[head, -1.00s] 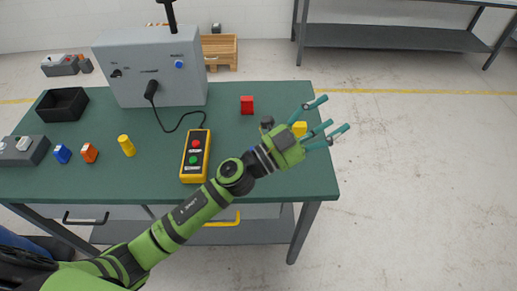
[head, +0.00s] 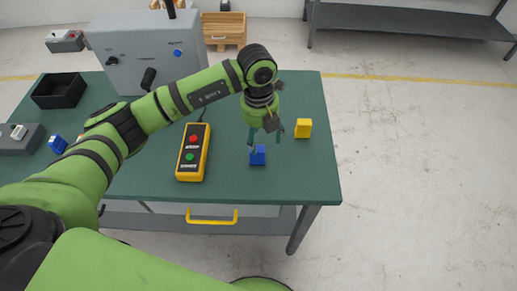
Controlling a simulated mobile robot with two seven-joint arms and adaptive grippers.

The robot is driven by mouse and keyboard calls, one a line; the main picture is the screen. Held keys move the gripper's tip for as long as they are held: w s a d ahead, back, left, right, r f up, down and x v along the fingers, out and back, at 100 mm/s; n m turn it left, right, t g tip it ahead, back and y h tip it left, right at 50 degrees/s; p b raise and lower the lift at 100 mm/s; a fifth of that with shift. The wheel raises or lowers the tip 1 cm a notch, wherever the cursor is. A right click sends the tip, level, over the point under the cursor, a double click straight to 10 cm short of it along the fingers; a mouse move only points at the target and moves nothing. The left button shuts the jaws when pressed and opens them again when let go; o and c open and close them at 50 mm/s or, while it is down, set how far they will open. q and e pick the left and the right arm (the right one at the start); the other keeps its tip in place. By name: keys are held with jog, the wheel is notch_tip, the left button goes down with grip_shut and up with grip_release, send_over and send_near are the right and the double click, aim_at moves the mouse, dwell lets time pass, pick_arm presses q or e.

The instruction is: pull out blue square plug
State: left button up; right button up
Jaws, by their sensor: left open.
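A small blue square piece (head: 177,53) sits on the front of the grey control box (head: 130,45) at the back left of the table. A separate blue block (head: 258,158) stands on the table near its front edge. My left gripper (head: 266,141) points down just above and behind this blue block, its fingers open. I cannot tell whether a fingertip touches the block. My right gripper is not in view.
A yellow block (head: 304,128) stands right of my left gripper. A yellow pendant with red and green buttons (head: 192,152) lies to its left. My left arm hides part of the table.

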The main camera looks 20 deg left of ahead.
aim_at(260, 156)
pick_arm(q)
jog(key=shift+w+a+r+y, duration=0.15)
jog(key=shift+w+a+y, duration=0.05)
jog(key=shift+a, duration=0.2)
jog(key=shift+w+a+r+y, duration=0.1)
jog(key=shift+w+a+y, duration=0.1)
jog(key=shift+a, duration=0.2)
jog(key=shift+s, duration=0.1)
jog(key=shift+f, duration=0.15)
notch_tip(260, 156, down, 8)
jog(key=b, duration=0.6)
jog(key=shift+f+b, duration=0.35)
jog(key=shift+f, duration=0.1)
jog(key=shift+r, duration=0.1)
dwell(0.3)
jog(key=shift+d, duration=0.1)
grip_shut()
